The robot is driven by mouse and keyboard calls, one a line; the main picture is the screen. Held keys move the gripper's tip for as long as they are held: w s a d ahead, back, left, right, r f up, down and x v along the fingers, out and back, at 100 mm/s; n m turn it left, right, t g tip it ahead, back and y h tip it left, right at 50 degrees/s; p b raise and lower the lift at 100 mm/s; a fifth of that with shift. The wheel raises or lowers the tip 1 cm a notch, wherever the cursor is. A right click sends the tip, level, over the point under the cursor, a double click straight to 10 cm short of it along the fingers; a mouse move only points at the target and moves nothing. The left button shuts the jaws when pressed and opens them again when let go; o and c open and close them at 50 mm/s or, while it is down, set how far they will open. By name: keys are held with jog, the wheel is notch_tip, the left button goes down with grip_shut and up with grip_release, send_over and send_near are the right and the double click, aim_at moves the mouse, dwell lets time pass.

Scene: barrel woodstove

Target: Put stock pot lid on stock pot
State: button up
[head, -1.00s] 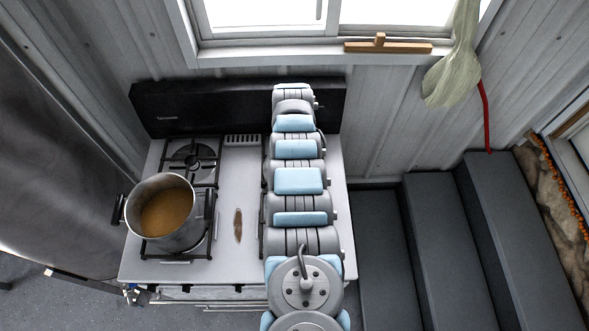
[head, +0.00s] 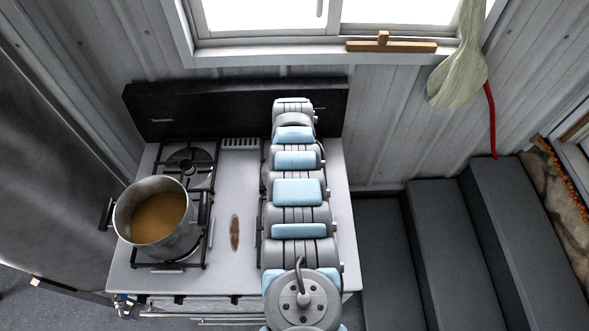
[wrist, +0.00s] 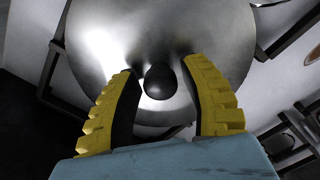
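The stock pot (head: 158,216) stands open on the front left burner of the stove, with brown liquid inside and a dark handle at its left. The stock pot lid (wrist: 163,40) is a shiny round metal disc with a round black knob (wrist: 160,81), seen in the wrist view. My gripper (wrist: 158,75) is open; its yellow fingers are on either side of the knob, with a gap visible on both sides. I cannot tell how far above the lid the fingertips are. In the head view, my arm hides the gripper and the lid.
The stove top (head: 236,190) has bare white surface between the burner grates, with a brown oblong item (head: 234,232) on it. A black back panel (head: 200,112) rises behind. Dark steps (head: 440,225) are at the right, and a window (head: 330,20) is above.

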grip_shut()
jog(key=shift+r, duration=0.25)
jog(key=shift+r+p, duration=0.3)
jog(key=shift+p, duration=0.25)
jog(key=shift+r+p, duration=0.5)
jog(key=shift+r, duration=0.05)
jog(key=shift+r+p, duration=2.3)
jog(key=shift+r, duration=0.15)
jog(key=shift+w+d+r+m, duration=0.2)
jog(key=shift+w+d+r, duration=0.05)
jog(key=shift+r, duration=0.3)
jog(key=shift+w+d+r+m, duration=0.2)
jog(key=shift+r, duration=0.35)
jog(key=shift+d+r, duration=0.15)
jog(key=shift+r, duration=0.2)
